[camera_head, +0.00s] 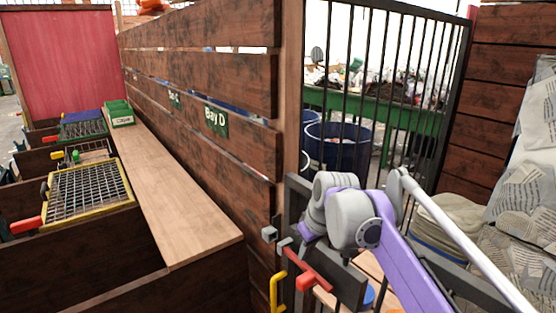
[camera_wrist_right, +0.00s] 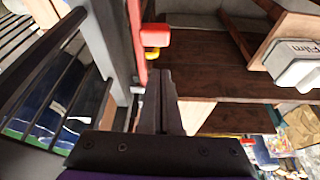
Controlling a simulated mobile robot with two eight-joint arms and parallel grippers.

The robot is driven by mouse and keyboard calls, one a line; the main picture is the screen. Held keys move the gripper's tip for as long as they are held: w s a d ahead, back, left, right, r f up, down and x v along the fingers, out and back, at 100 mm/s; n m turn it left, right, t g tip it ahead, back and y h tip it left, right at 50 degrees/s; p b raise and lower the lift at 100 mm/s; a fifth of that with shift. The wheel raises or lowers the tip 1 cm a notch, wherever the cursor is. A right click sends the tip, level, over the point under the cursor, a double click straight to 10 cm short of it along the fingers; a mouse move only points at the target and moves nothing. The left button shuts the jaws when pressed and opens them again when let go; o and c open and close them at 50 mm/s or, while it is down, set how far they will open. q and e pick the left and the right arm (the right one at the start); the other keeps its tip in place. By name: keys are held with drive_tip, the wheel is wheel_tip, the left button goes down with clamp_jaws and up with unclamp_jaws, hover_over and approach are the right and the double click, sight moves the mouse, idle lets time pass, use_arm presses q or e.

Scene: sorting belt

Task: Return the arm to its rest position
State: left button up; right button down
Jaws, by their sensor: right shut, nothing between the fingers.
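My right arm (camera_head: 392,245), purple and grey with a pale rod, comes in from the lower right in the head view. Its wrist is bent beside the end of the plank wall, close above a red handle (camera_head: 310,275). The fingertips are hard to make out there. In the right wrist view my right gripper (camera_wrist_right: 160,78) has its two dark fingers together, with nothing between them. The red handle (camera_wrist_right: 152,36) shows just beyond the fingertips; I cannot tell if they touch. My left gripper is in neither view.
A dark barred gate (camera_head: 385,90) stands behind the arm, with a blue bin (camera_head: 338,148) beyond it. The plank wall (camera_head: 200,65) carries a Bay D sign (camera_head: 216,122). A wooden ledge (camera_head: 165,185) runs along crates at left. A yellow handle (camera_head: 277,292) is below the wrist.

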drive_tip(key=s+d+f+m+t+h, duration=0.1)
drive_tip(key=s+d+f+m, duration=0.2)
drive_tip(key=s+f, duration=0.6)
drive_tip(key=s+d+f+m+t+h, duration=0.1)
drive_tip(key=s+d+f+m, duration=0.2)
drive_tip(key=s, duration=1.4)
drive_tip(key=d+f, duration=0.4)
drive_tip(key=f, duration=0.3)
drive_tip(key=shift+s+d, duration=0.15)
drive_tip(key=shift+s, duration=0.15)
